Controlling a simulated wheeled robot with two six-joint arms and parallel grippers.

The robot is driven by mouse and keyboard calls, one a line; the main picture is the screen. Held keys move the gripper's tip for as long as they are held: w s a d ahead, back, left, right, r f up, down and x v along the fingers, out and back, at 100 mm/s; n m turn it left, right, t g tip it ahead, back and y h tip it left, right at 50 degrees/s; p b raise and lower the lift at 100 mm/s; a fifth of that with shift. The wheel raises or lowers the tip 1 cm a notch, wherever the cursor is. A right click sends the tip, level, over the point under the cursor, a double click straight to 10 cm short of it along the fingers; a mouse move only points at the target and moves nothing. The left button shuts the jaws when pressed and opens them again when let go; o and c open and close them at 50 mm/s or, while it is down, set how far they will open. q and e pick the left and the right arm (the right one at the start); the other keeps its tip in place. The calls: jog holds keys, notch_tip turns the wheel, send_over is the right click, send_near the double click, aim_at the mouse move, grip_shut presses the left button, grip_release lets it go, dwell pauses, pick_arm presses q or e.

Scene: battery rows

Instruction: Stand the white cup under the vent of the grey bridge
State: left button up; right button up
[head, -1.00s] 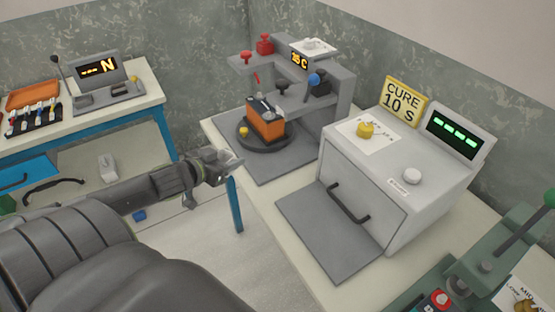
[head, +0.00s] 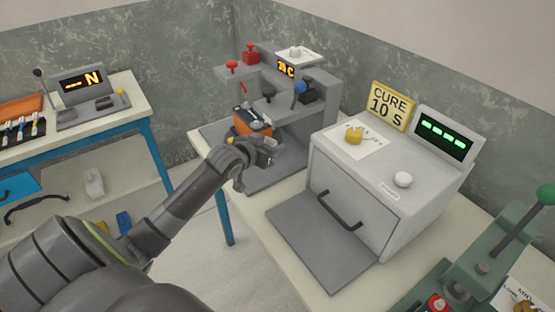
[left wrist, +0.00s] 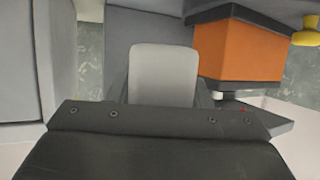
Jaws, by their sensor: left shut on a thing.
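My left gripper (head: 264,152) is in front of the orange battery and the grey bridge. It is shut on a pale, rounded thing, which looks like the white cup (left wrist: 163,75) in the left wrist view; in the head view it is small and mostly hidden by the gripper. The grey bridge (head: 318,113) stands at the back of the bench, with a lit display, red knobs and a blue knob. I cannot pick out its vent. The orange battery (head: 248,124) with a dark top stands by the bridge; it also shows in the left wrist view (left wrist: 240,50). My right gripper is out of view.
A white oven-like box (head: 385,190) with a lowered grey front flap (head: 320,235) stands right of the bridge. A green lever press (head: 470,265) is at lower right. A side table (head: 130,106) at left carries a display unit and an orange tray. Bare bench shows around the flap.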

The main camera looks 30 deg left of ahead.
aim_at(278, 169)
pick_arm(q)
jog(key=shift+w+d, duration=0.25)
jog(key=shift+w, duration=0.3)
jog(key=shift+w+d, duration=0.25)
jog(key=shift+w, duration=0.25)
notch_tip(278, 169, down, 2)
jog(key=shift+w+f, duration=0.1)
jog(key=shift+f, duration=0.65)
notch_tip(278, 169, down, 3)
jog(key=shift+r, duration=0.1)
jog(key=shift+w+f, duration=0.15)
jog(key=shift+f, duration=0.2)
